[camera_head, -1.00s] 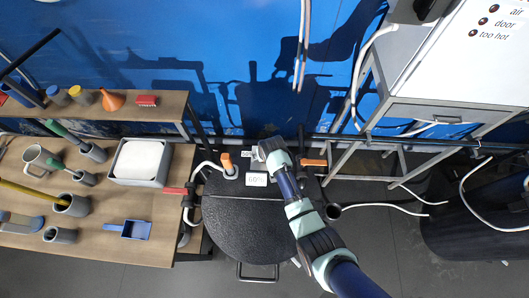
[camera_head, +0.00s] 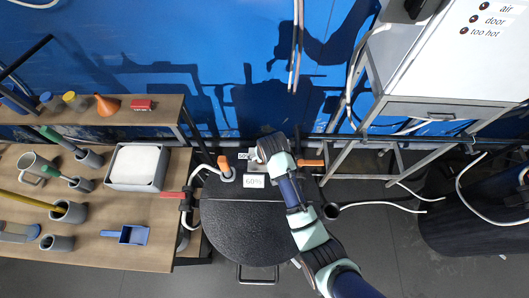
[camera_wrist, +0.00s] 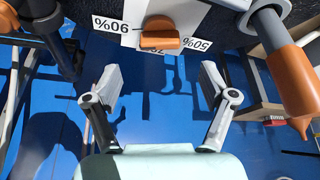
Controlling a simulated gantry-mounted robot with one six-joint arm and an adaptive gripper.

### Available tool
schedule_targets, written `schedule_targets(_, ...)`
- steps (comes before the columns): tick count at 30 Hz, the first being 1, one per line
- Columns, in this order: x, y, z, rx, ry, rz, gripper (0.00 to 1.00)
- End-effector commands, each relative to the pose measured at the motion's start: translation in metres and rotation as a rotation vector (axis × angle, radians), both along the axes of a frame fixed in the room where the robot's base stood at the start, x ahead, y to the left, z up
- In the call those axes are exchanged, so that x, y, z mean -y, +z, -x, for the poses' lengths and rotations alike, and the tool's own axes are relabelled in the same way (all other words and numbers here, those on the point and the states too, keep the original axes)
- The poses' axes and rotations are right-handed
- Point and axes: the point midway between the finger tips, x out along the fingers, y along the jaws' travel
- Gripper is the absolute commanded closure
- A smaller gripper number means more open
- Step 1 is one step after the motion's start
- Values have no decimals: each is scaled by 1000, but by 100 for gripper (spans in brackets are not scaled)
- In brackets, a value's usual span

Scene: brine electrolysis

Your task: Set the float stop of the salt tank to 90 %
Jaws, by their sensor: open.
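The salt tank (camera_head: 243,222) is a round black tank with a dark lid at the middle of the head view. An orange knob (camera_wrist: 160,37) sits on a white scale plate in the wrist view. In the head view, my gripper (camera_head: 272,150) is over the tank's back part, hiding the knob and part of the scale.
A 60% card (camera_head: 254,181) lies on the tank lid. An orange-handled fitting (camera_head: 225,166) stands left of my gripper, and an orange handle (camera_head: 311,163) right. A wooden bench (camera_head: 110,250) with tools is at left; a metal frame (camera_head: 350,150) with a white cabinet is at right.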

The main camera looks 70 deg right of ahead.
Motion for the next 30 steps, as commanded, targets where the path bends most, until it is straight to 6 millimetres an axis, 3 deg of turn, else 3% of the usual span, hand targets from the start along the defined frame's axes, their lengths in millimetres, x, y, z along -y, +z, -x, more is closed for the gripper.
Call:
schedule_targets(3, -7, 22, 5, 2, 0, 2, 17)
schedule_targets(7, -11, 34, 8, 1, 0, 1, 17)
schedule_targets(28, -12, 36, 9, 0, 0, 0, 17)
schedule_targets(30, -18, 45, 2, 10, 20, 10, 17)
